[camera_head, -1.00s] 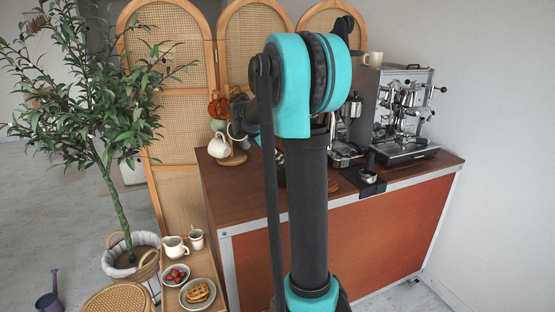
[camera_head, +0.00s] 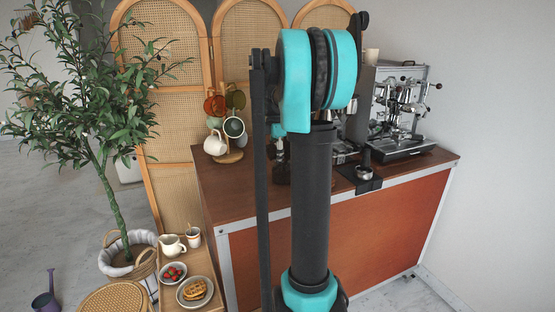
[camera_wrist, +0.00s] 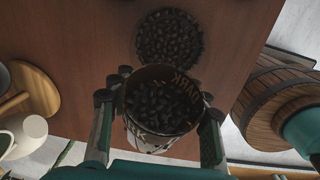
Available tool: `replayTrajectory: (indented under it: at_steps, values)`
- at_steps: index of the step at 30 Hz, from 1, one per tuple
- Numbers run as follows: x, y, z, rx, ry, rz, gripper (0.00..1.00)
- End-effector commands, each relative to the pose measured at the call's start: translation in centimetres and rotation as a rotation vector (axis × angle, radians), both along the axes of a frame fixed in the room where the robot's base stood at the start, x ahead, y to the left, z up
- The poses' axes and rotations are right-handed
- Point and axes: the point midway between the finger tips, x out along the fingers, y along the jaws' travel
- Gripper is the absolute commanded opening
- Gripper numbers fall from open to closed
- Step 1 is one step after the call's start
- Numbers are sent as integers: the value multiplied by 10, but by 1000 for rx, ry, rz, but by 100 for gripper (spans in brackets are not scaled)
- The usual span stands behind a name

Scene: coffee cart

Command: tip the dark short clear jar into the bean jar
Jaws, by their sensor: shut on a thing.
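My gripper (camera_wrist: 160,115) is shut on the dark short clear jar (camera_wrist: 145,138), which shows lettering on its wall and holds dark beans. In the wrist view the held jar's open mouth faces the camera, and its beans are still inside. The bean jar (camera_wrist: 170,38), round and full of dark beans, is just beyond the held jar's rim on the wooden counter (camera_wrist: 75,50). Whether the two touch I cannot tell. In the head view my arm hides most of this area.
A mug tree with a white mug (camera_head: 215,144) stands at the counter's left end; its round wooden base (camera_wrist: 38,90) shows at left in the wrist view. An espresso machine (camera_head: 400,110) and a portafilter (camera_head: 363,173) are at right.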

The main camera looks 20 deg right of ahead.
Motion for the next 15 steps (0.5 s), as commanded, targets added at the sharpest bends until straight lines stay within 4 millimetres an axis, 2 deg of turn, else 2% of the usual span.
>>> replayTrajectory:
  at_steps: [15]
  values:
    - [1, 2, 13, 405, -17, -4, 0]
